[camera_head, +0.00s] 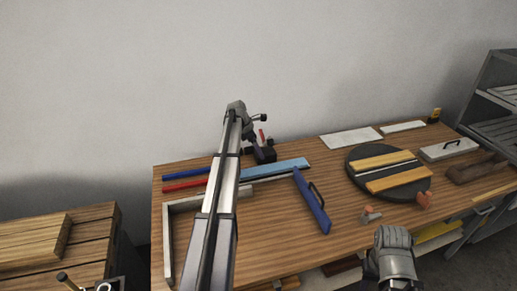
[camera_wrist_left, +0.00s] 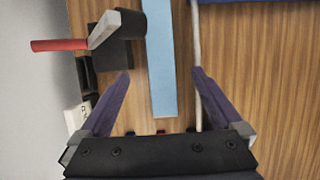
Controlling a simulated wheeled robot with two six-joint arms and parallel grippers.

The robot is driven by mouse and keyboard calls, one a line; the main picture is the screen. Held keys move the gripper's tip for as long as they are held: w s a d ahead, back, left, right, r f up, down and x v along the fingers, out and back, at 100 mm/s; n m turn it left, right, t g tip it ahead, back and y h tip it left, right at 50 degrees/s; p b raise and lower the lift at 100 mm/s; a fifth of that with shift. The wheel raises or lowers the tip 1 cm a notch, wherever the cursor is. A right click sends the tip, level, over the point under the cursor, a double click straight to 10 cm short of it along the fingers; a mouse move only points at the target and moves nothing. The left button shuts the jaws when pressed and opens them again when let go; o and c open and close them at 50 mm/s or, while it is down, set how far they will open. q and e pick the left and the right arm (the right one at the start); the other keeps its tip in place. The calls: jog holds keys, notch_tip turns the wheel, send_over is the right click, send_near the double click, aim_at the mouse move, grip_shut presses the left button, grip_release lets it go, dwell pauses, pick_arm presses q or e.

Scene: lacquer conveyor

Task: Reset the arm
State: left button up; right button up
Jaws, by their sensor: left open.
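My left arm reaches up from the bottom of the head view and bends down near the back of the workbench (camera_head: 260,230). Its gripper (camera_wrist_left: 160,73) is open in the left wrist view, with two purple fingers wide apart and nothing held. A light blue strip (camera_wrist_left: 161,50) lies on the wood below, between the fingers. In the head view the fingers are small and partly mixed with a dark clamp-like tool (camera_head: 266,154) beside them. A grey part of my right arm shows at the lower right, but its fingers cannot be seen.
A metal L-shaped frame (camera_head: 168,240) and a blue handled bar (camera_head: 311,201) lie on the bench. A black round disc (camera_head: 411,189) carries wooden strips on the right. A rack (camera_head: 490,95) stands far right. A wooden crate (camera_head: 90,240) stands left.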

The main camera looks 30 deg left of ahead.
pick_arm(q)
jog(key=s+d+m+g+y, duration=0.1)
jog(key=s+d+m, duration=0.9)
jog(key=d, duration=0.5)
jog(key=s+d+f+m+g+y, duration=0.1)
jog(key=s+d+m, duration=1)
jog(key=d, duration=0.5)
jog(key=s+d+m+g+y, duration=0.1)
jog(key=s+d+m+y, duration=0.1)
jog(key=s+d+m, duration=0.8)
jog(key=s+d, duration=0.3)
jog(key=d, duration=0.2)
jog(key=shift+s+d+f+m+g, duration=0.3)
jog(key=shift+s+d, duration=0.05)
jog(key=shift+d, duration=0.05)
